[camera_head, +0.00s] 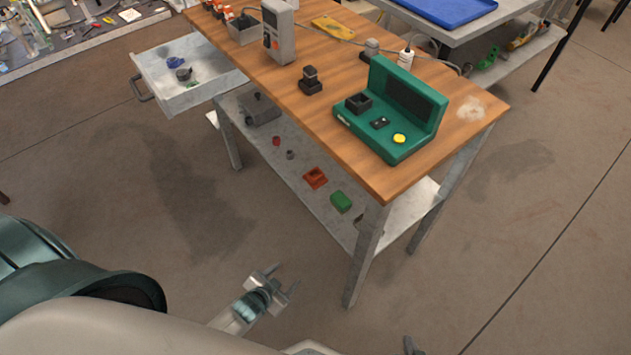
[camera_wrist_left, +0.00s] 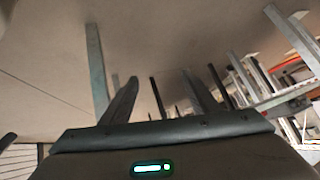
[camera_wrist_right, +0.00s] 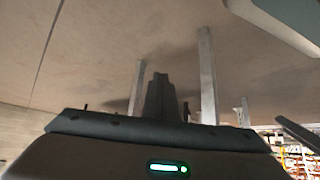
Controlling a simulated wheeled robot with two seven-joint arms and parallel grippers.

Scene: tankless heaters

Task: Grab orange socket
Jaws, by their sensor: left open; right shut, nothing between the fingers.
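An orange-red, square socket-like piece (camera_head: 315,178) lies on the lower shelf of the workbench, near its front edge. It is small in the head view, and I cannot make it out in the wrist views. My left gripper (camera_head: 284,279) is open and empty, in front of the bench and apart from the piece. Its spread fingers show in the left wrist view (camera_wrist_left: 161,92). My right gripper (camera_head: 411,345) shows only as a small dark tip at the bottom edge of the head view. Its fingers are shut together and empty in the right wrist view (camera_wrist_right: 160,90).
A green block (camera_head: 341,202) lies beside the orange piece, with small red and grey parts further back. The wooden bench top (camera_head: 350,150) overhangs the shelf, and a metal leg (camera_head: 364,260) stands at the near corner. An open drawer (camera_head: 190,95) juts out left. The floor in front is clear.

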